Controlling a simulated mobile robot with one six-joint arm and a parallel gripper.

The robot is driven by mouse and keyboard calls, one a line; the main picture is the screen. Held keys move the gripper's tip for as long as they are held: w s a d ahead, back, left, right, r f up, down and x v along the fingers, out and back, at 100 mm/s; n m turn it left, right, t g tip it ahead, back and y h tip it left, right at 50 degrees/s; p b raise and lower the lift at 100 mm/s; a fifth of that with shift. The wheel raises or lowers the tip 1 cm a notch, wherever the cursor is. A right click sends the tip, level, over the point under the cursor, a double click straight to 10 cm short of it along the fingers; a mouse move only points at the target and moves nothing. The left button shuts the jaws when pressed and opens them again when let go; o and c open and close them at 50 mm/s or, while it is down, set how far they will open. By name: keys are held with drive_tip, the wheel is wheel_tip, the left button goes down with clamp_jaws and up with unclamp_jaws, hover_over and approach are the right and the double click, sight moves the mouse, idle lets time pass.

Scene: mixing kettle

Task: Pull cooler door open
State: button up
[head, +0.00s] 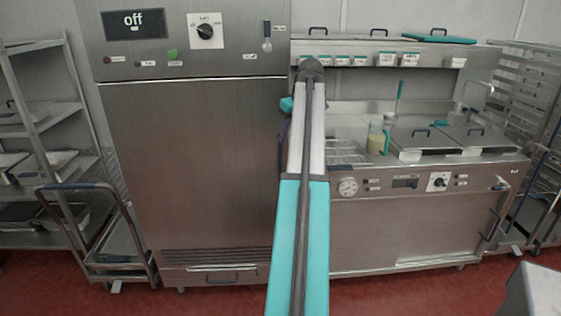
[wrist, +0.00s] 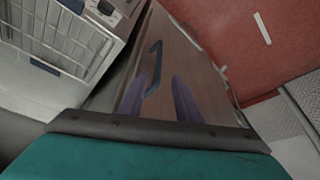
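The cooler appears to be the tall steel cabinet (head: 195,160) in the head view, with a display reading "off" and a black knob on top. Its large front door looks shut. My arm reaches forward past the cabinet's right edge and hides part of it. My gripper (wrist: 161,80) shows in the wrist view as two purple fingers, spread apart with nothing between them. A dark bar handle (wrist: 152,68) on a brownish steel panel (wrist: 180,60) lies just beyond the left fingertip. I cannot tell whether they touch, or whether this panel belongs to the cooler.
A steel counter (head: 400,235) with lids, containers and a gauge stands right of the cabinet. A cart (head: 105,245) and shelves (head: 40,110) stand left. A rack (head: 535,120) is at far right. A wire basket (wrist: 75,40) is near my gripper. Red floor lies in front.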

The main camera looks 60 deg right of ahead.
sight(281, 157)
drive_tip(key=shift+s+d, duration=0.1)
drive_tip(key=shift+s, duration=0.05)
drive_tip(key=shift+f, duration=0.15)
drive_tip(key=shift+p+x, duration=0.8)
drive_tip(key=shift+x, duration=5.95)
drive_tip(key=shift+d, duration=0.1)
